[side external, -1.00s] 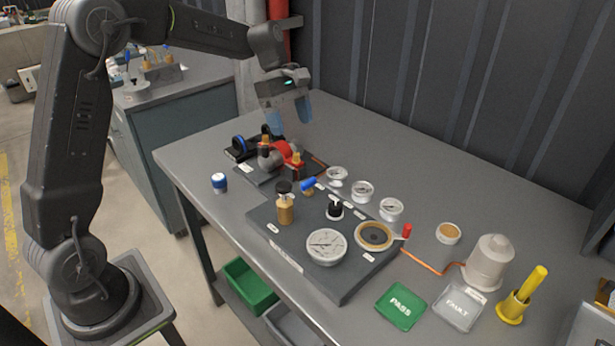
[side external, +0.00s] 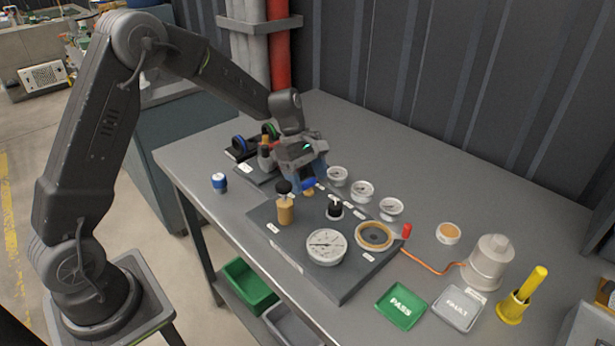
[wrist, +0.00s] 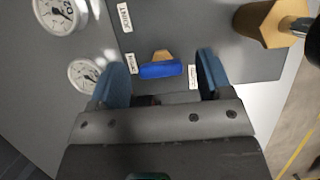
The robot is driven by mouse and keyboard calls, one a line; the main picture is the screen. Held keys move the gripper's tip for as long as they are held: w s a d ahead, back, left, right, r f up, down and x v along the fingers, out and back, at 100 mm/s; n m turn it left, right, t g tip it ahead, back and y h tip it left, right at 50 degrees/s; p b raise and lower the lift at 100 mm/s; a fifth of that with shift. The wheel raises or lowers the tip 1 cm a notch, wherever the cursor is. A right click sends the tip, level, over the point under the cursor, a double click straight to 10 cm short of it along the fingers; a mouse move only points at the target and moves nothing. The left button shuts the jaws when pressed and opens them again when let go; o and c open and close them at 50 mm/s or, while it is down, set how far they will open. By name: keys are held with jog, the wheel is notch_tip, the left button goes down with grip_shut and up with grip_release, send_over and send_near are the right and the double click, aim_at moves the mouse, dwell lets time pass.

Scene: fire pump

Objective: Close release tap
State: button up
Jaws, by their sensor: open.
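A small tap with a blue handle on a brass body, which I take to be the release tap, shows in the wrist view (wrist: 160,69) between my fingertips. In the side view the blue handle (side external: 309,184) sits on the grey panel (side external: 345,286), just below my gripper (side external: 313,177) and partly covered by it. My gripper is open, with one blue finger on each side of the handle and a gap on both sides. The handle lies roughly crosswise in the wrist view. I cannot tell whether the fingertips are level with it. The small labels beside it are too blurred to read.
A brass valve with a black knob (side external: 286,203) stands left of the tap, and a black knob (side external: 335,208) right of it. Several gauges, including a large one (side external: 326,246), stand nearby. The table's right rear is clear.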

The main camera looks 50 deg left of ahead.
jog(key=c, duration=0.9)
jog(key=m+g, duration=0.1)
jog(key=m, duration=0.3)
jog(key=shift+w+m+g, duration=0.1)
jog(key=shift+m+g, duration=0.3)
jog(key=m+g+y, duration=0.1)
jog(key=m, duration=0.3)
jog(key=shift+d+m, duration=0.1)
jog(key=shift+m, duration=0.2)
jog(key=m+y, duration=0.1)
jog(key=m, duration=0.1)
jog(key=m+g, duration=0.1)
jog(key=m, duration=0.1)
jog(key=shift+w+d+y, duration=0.1)
jog(key=shift+y, duration=0.3)
jog(key=shift+m+g+y, duration=0.4)
jog(key=shift+m+y, duration=0.4)
jog(key=shift+m, duration=1.4)
